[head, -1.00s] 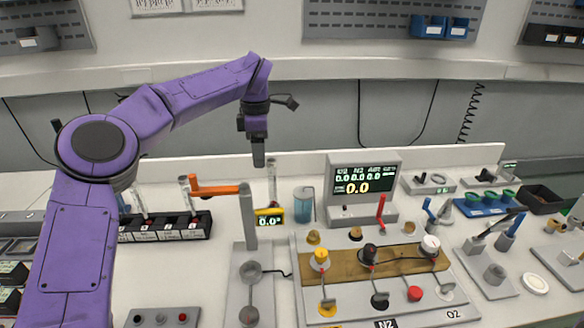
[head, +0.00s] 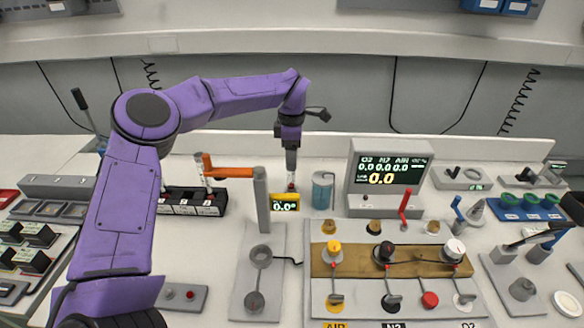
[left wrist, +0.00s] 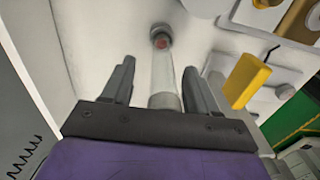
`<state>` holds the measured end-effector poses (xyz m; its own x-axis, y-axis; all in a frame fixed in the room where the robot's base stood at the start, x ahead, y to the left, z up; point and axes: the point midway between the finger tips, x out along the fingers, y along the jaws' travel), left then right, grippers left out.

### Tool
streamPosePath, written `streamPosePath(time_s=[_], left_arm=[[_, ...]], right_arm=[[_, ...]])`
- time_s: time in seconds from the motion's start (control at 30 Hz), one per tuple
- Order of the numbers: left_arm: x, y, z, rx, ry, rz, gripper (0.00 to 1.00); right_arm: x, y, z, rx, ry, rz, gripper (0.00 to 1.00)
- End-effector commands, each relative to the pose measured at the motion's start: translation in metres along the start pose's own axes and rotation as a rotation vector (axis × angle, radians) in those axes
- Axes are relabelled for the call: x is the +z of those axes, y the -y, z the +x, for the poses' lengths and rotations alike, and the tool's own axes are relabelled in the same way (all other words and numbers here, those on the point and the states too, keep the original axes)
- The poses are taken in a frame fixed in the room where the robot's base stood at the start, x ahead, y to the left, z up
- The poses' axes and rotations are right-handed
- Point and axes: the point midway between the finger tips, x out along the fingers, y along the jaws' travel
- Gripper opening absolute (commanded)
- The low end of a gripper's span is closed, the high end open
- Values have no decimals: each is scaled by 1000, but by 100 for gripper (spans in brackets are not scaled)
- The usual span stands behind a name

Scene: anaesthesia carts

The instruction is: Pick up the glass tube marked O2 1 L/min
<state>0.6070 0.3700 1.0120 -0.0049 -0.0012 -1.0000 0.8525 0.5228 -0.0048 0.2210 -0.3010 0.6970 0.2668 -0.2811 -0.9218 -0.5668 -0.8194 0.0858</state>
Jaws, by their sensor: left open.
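A clear glass tube (left wrist: 163,78) with a red spot at its far end shows in the left wrist view. It lies between the two fingers of my left gripper (left wrist: 159,68), which are apart with visible gaps on both sides. In the head view my left gripper (head: 291,170) points down over this tube's place, just behind the yellow-framed display. There the tube is mostly hidden by the gripper; a red bit (head: 291,186) shows low down. I cannot read any marking on it. More glass tubes (head: 207,172) stand in a black rack (head: 190,207) at the left. My right gripper is not in view.
The yellow-framed display (head: 285,202) is in front. A blue-filled jar (head: 322,190) and a grey monitor (head: 388,172) stand to the right.

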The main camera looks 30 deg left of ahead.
Motion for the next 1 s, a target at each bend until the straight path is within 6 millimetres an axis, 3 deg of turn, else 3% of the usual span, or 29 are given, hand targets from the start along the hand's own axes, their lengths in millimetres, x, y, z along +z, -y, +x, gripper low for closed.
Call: streamPosePath(time_s=[0.17,0.2,0.37,0.77,0.93,1.0], left_arm=[[0,0,0,1,1,0,59],[0,0,0,1,1,0,52],[0,0,0,1,0,0,0],[0,0,-5,2,1,0,0],[1,0,-32,6,2,0,0],[7,14,-48,6,3,4,0]], right_arm=[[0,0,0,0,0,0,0],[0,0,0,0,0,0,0],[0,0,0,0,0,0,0],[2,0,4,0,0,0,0],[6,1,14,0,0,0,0],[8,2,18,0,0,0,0]])
